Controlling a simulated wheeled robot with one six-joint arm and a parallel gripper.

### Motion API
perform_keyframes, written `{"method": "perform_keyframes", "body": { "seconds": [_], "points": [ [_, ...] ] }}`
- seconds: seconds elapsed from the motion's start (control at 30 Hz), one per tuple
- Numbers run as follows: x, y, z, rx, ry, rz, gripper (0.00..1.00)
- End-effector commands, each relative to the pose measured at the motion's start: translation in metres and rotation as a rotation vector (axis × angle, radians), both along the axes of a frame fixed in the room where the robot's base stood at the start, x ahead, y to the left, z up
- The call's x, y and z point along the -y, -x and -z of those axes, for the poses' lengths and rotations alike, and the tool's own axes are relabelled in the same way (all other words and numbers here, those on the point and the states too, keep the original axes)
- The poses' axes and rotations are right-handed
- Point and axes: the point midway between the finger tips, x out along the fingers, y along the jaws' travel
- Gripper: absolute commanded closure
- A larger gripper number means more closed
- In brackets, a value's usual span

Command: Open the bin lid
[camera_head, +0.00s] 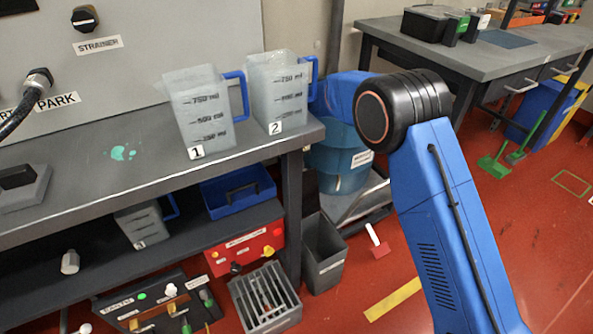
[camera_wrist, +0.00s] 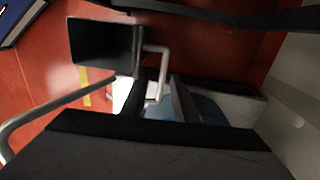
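A grey open-topped bin (camera_head: 322,252) stands on the floor at the right end of the workbench. A label is on its front, and no raised lid shows on it. In the wrist view a dark open-topped box (camera_wrist: 103,45) stands on the red floor; I cannot tell if it is the same bin. My gripper (camera_wrist: 159,98) shows there as two dark fingers set apart, with a pale bar and blue surface visible beyond the gap. I see nothing clearly held. In the head view my blue arm reaches behind the jugs and hides its end.
Jug 1 (camera_head: 203,112) and jug 2 (camera_head: 279,92) stand on the grey workbench (camera_head: 95,165). A blue drum (camera_head: 340,160) stands behind the bench end.

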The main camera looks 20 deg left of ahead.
Motion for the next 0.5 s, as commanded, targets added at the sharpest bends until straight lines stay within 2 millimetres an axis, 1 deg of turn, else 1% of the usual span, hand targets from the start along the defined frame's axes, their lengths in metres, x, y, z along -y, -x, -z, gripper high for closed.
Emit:
{"method": "perform_keyframes", "body": {
  "seconds": [0.17,0.5],
  "points": [
    [-0.002,-0.002,-0.029,0.002,-0.003,0.000,0.73],
    [-0.007,-0.005,-0.097,0.002,-0.003,0.000,0.73]
  ]
}}
